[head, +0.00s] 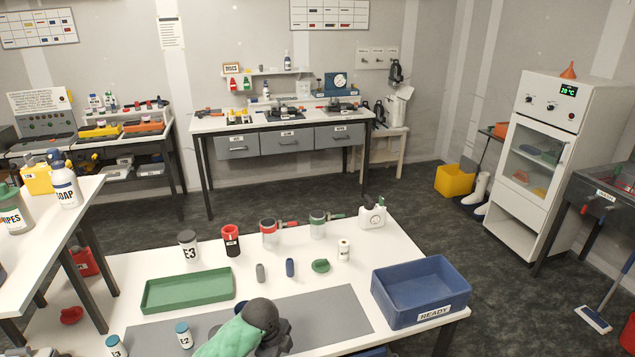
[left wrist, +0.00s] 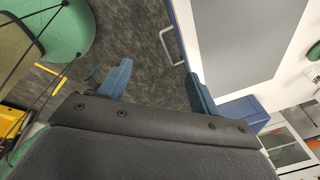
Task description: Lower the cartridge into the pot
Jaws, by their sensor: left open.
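A grey cylinder (head: 261,272) and a blue cylinder (head: 290,267) stand on the white table; I cannot tell which is the cartridge. Behind them are a pot with a red band and red handle (head: 269,234) and a pot with a green band and green handle (head: 318,225). I cannot see into either. My left gripper (left wrist: 158,78) is open and empty in the left wrist view, over dark floor beside the table edge. In the head view a green and dark grey arm part of mine covers the table's front middle; no fingers show. My right gripper is not in view.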

